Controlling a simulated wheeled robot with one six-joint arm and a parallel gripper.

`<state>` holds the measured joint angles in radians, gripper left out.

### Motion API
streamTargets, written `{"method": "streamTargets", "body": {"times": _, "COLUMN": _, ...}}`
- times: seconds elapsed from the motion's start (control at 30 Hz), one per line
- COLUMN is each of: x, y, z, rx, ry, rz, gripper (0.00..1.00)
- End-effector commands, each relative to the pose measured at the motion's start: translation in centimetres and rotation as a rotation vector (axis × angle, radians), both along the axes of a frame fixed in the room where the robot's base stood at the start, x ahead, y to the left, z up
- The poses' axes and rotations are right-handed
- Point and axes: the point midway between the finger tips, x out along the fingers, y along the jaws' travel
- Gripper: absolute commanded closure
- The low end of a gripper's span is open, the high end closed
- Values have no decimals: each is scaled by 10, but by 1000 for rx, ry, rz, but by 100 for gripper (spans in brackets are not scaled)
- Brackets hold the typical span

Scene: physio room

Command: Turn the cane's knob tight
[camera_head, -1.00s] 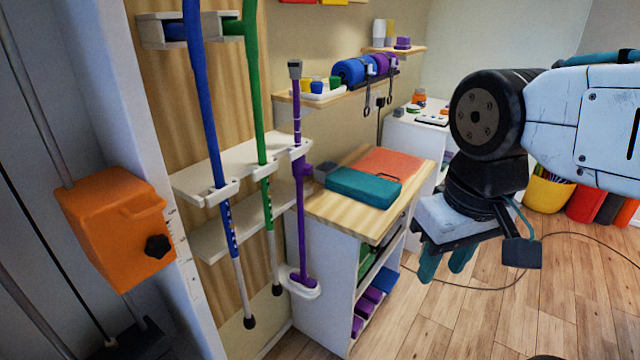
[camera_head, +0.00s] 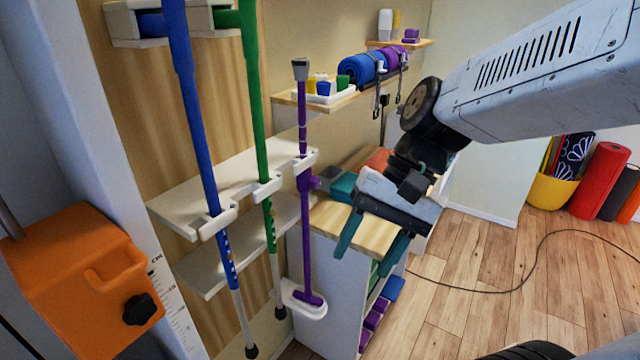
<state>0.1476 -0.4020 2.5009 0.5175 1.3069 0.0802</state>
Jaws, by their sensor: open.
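The purple cane (camera_head: 305,235) stands upright in a white clip on the wall rack. Its grey end (camera_head: 300,68) is at the top, and its lower end has a purple crosspiece in a white cup-shaped holder (camera_head: 304,305). A small purple knob (camera_head: 315,184) sticks out to the right of the shaft, just below the clip. My gripper (camera_head: 364,262) is open and empty, with two teal fingers pointing down. It is to the right of the cane and lower than the knob in the picture, apart from both.
A blue crutch (camera_head: 200,140) and a green crutch (camera_head: 255,110) hang left of the cane. An orange box (camera_head: 75,275) with a black knob is at far left. A wood-topped cabinet (camera_head: 345,222) with a teal box stands behind my gripper. The floor at right is mostly clear, with a cable.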

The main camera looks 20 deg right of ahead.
Motion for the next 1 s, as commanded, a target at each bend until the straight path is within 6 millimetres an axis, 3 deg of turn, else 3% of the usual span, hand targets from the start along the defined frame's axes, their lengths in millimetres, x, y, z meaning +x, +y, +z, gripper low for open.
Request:
{"method": "streamTargets", "body": {"times": 0.13, "x": 49, "y": 16, "z": -8, "rx": 274, "ry": 186, "rz": -260, "gripper": 46}}
{"method": "streamTargets", "body": {"times": 0.27, "x": 102, "y": 14, "z": -14, "rx": 509, "ry": 322, "rz": -501, "gripper": 46}}
{"method": "streamTargets", "body": {"times": 0.37, "x": 146, "y": 0, "z": -24, "rx": 688, "ry": 413, "rz": -694, "gripper": 46}}
{"method": "streamTargets", "body": {"times": 0.5, "x": 202, "y": -36, "z": -45, "rx": 918, "ry": 509, "rz": -954, "gripper": 46}}
{"method": "streamTargets", "body": {"times": 0.6, "x": 230, "y": -65, "z": -64, "rx": 1049, "ry": 552, "rz": -1107, "gripper": 46}}
{"method": "streamTargets", "body": {"times": 0.8, "x": 258, "y": -103, "z": -89, "rx": 1198, "ry": 584, "rz": -1285, "gripper": 46}}
{"method": "streamTargets", "body": {"times": 1.0, "x": 272, "y": -100, "z": -93, "rx": 1224, "ry": 587, "rz": -1315, "gripper": 46}}
